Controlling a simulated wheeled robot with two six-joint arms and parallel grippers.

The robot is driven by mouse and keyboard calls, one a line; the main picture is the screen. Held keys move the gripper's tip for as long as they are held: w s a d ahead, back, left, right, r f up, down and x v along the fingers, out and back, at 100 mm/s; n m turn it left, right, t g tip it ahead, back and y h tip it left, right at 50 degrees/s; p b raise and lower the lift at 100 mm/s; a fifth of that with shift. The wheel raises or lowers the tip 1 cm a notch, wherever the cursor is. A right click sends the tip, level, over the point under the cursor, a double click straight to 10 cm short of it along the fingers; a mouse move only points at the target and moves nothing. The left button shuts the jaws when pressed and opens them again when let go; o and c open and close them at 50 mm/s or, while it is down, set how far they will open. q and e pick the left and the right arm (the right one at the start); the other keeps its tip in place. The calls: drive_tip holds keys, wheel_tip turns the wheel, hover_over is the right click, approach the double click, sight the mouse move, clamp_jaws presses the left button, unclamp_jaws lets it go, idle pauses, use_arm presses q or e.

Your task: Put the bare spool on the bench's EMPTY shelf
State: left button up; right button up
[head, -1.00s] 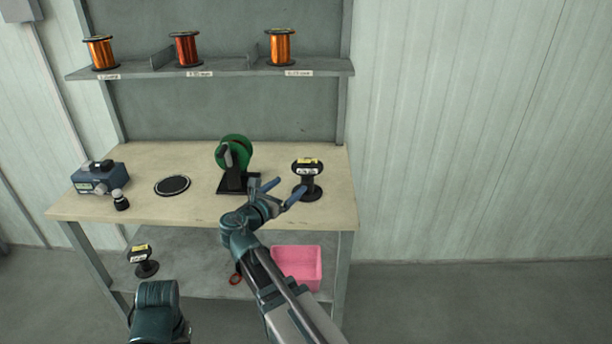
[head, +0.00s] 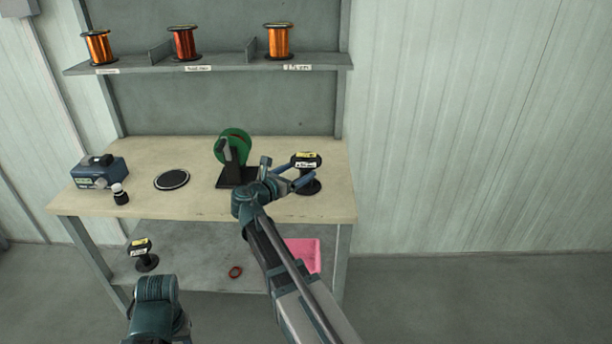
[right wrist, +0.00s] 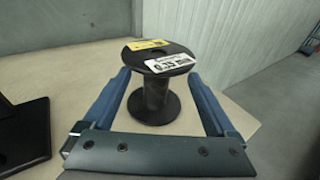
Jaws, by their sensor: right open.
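A bare black spool (head: 308,176) with a yellow and a white label on its top flange stands upright at the right end of the bench top (head: 210,203). My right gripper (head: 293,178) is open with its fingers around the spool. In the right wrist view the spool (right wrist: 155,92) stands between the two blue fingers (right wrist: 158,98), with a gap on each side. A second bare black spool (head: 145,256) stands on the lower shelf (head: 200,262) at the left. My left gripper is not in view; part of my left arm shows at the bottom.
Three copper-wound spools (head: 97,46) stand on the labelled upper shelf (head: 225,65). A green reel on a black stand (head: 234,158), a black round pad (head: 172,180) and a blue-grey device (head: 98,172) are on the bench. A pink bin (head: 308,254) and red ring (head: 235,271) are below.

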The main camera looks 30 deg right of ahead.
drive_tip(key=b+x, duration=0.1)
drive_tip(key=x, duration=0.4)
drive_tip(key=shift+w+f, duration=0.15)
drive_tip(key=shift+w, duration=0.05)
drive_tip(key=shift+c, duration=0.3)
clamp_jaws()
